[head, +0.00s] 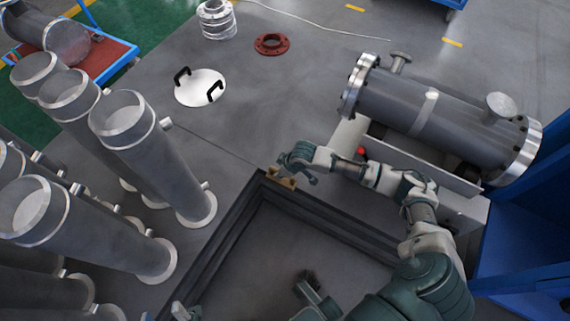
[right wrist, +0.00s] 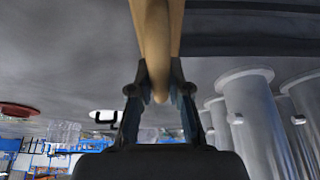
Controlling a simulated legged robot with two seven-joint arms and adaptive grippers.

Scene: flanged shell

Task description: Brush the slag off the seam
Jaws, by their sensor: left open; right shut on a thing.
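The flanged shell (head: 460,125) is a grey cylinder lying on its side at the upper right, with bolted end flanges. A bright band (head: 424,110) runs around its middle; I cannot make out slag on it. My right gripper (head: 289,171) is at the picture's middle, left of the shell and well apart from it. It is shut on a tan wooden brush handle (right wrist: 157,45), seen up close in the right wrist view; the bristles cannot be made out. My left gripper (head: 183,312) just shows at the bottom edge, mostly cut off, open and empty.
Several upright flanged pipes (head: 160,165) crowd the left. A dark frame (head: 340,230) lies below my right gripper. A white disc with black handles (head: 200,88) and a red flange (head: 271,44) lie on the floor. A blue structure (head: 530,240) stands at the right.

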